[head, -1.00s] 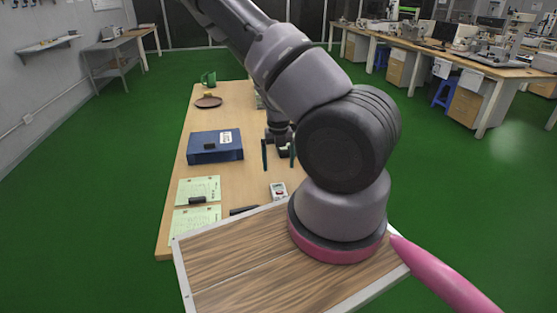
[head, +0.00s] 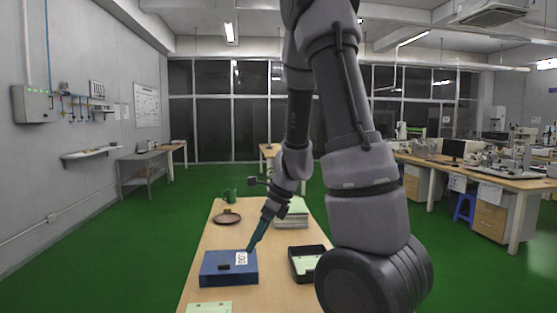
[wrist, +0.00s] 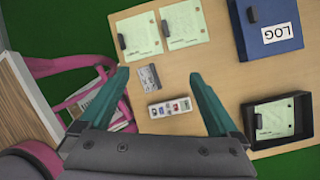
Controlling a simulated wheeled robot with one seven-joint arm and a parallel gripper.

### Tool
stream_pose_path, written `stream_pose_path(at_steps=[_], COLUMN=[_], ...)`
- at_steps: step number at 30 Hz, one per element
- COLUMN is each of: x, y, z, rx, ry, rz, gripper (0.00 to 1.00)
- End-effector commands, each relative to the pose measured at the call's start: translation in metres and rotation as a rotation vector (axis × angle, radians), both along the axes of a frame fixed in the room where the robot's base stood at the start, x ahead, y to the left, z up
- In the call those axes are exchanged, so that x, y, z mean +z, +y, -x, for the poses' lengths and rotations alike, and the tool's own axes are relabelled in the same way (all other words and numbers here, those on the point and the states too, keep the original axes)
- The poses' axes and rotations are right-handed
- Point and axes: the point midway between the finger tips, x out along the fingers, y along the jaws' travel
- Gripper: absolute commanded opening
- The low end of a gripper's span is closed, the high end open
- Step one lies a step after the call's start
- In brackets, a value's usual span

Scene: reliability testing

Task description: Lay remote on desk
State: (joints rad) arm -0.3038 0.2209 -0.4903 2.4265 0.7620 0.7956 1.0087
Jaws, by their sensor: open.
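A white handset with several coloured buttons (wrist: 170,107), which looks like the remote, lies flat on the wooden desk (wrist: 210,68) in the wrist view. My gripper (wrist: 160,78) is open, its two teal fingers spread and empty above the desk. The handset appears between and below the fingers, apart from them. In the head view my gripper (head: 256,233) points down near the blue LOG box (head: 229,270). The handset does not show there; the near end of the desk (head: 205,275) is partly cut off.
A black tray (head: 292,268) with pale green paper stands right of the box. Green sheets (wrist: 184,22) and a grey card (wrist: 148,77) lie near the handset.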

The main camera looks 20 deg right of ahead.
Motion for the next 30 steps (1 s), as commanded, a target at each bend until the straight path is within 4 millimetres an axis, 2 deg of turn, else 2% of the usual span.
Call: stream_pose_path(at_steps=[1, 6, 11, 15, 22, 27, 30], x=[0.023, 0.083, 0.134, 0.172, 0.218, 0.233, 0.236], y=[0.004, 0.013, 0.014, 0.011, 0.002, -0.003, -0.004], z=[0.003, 0.021, 0.046, 0.071, 0.111, 0.128, 0.132], rx=[0.096, 0.439, 0.755, 1.024, 1.407, 1.56, 1.596], ry=[-0.073, -0.303, -0.516, -0.679, -0.838, -0.861, -0.861], rz=[-0.001, 0.056, 0.179, 0.342, 0.667, 0.82, 0.856], gripper=[0.97, 0.97, 0.97, 0.97, 0.97, 0.97, 0.97])
